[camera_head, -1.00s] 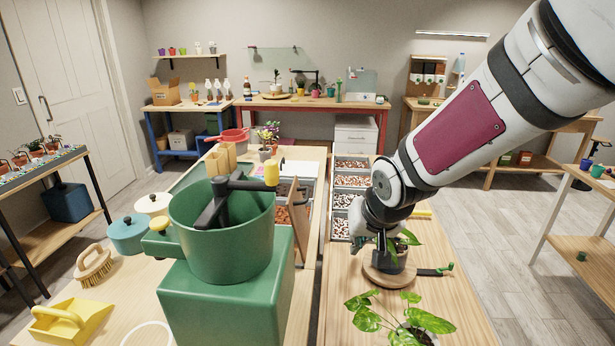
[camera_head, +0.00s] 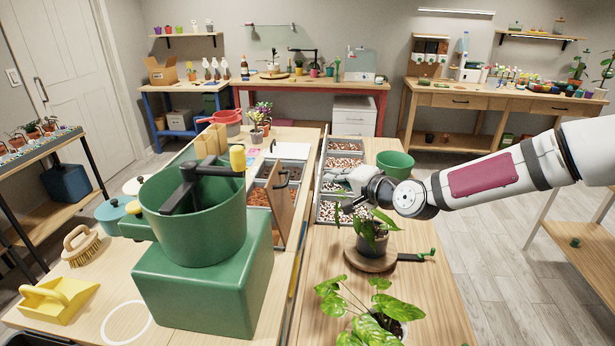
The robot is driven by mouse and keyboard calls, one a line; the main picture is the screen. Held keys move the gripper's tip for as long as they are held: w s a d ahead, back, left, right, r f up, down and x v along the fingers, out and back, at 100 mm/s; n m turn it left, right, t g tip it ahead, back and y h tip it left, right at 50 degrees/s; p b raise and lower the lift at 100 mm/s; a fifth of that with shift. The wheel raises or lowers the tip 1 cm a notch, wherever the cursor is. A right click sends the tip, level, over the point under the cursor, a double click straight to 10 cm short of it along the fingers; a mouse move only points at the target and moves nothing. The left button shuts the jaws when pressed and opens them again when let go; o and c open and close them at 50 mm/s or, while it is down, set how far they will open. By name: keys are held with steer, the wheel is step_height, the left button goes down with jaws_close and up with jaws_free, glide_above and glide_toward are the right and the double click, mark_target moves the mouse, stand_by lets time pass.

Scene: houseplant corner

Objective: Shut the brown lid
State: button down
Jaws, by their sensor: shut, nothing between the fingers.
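The brown lid (camera_head: 285,198) stands open, roughly upright, at the right side of the bin with soil-like fill (camera_head: 257,197) on the left bench. The large green pot-shaped mixer in front hides part of this bin. My gripper (camera_head: 338,191) is to the right of the lid, over the pebble trays, apart from the lid. Its fingers are small and partly hidden by the wrist and plant leaves. It looks shut and empty.
The green mixer (camera_head: 203,225) stands front left of the lid. Trays of pebbles (camera_head: 345,146) lie behind my gripper. A potted plant (camera_head: 371,238) on a round wooden turntable (camera_head: 370,259) stands below my wrist. A green bowl (camera_head: 395,163) sits behind my arm.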

steer(key=s+a+f+x, duration=0.1)
steer(key=s+x, duration=0.1)
steer(key=x, duration=1)
steer(key=shift+a, duration=0.45)
